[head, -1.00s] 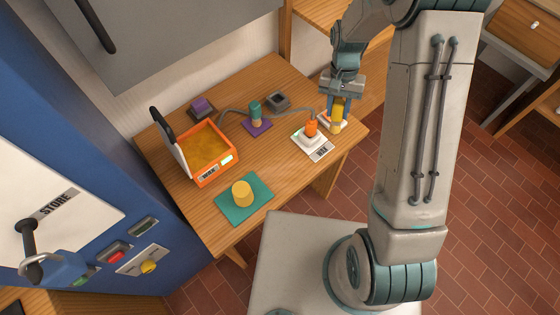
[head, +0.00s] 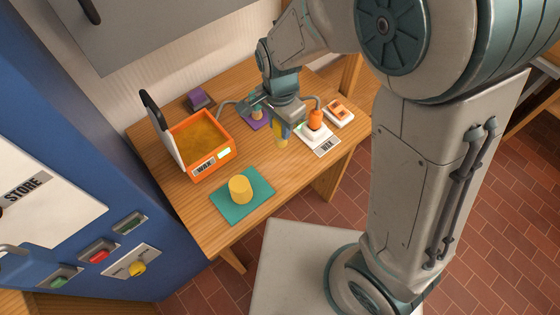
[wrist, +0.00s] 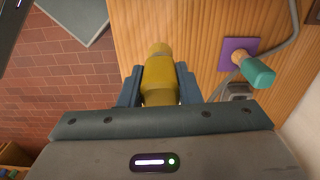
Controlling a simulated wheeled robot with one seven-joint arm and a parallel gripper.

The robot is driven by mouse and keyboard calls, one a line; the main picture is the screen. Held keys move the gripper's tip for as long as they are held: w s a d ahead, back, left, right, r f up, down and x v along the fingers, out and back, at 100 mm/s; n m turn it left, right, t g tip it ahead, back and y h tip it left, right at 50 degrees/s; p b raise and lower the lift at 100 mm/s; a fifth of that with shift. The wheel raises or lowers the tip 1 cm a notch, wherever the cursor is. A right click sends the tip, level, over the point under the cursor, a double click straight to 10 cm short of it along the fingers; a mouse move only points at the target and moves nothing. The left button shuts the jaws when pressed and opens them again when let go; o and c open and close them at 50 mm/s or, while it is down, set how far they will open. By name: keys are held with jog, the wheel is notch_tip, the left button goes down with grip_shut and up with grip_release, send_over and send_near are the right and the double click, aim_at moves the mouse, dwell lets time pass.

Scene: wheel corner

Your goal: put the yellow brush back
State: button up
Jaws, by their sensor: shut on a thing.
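The yellow brush (wrist: 158,80) is between the fingers of my gripper (wrist: 158,92) in the wrist view, with its narrower end pointing away from the camera. In the head view the brush (head: 281,137) shows below my gripper (head: 283,125), over the wooden table; whether it touches the table I cannot tell. My gripper is shut on it, left of the white base with the orange handle. A yellow cylinder (head: 240,189) stands on a teal mat (head: 258,202) nearer the front.
An open orange wax box (head: 204,172) stands at left. An orange-handled thing (head: 316,120) stands on a white base by a wax label (head: 327,147). A white block with an orange top (head: 340,112) is at right. A teal-topped thing (wrist: 258,72) stands on a purple mat (wrist: 232,46).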

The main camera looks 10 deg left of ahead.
jog(key=shift+f, duration=4.8)
jog(key=shift+f, duration=0.25)
jog(key=o, duration=1)
jog(key=shift+c, duration=0.2)
jog(key=r, duration=1.4)
jog(key=shift+s+a, duration=0.15)
jog(key=shift+s, duration=0.15)
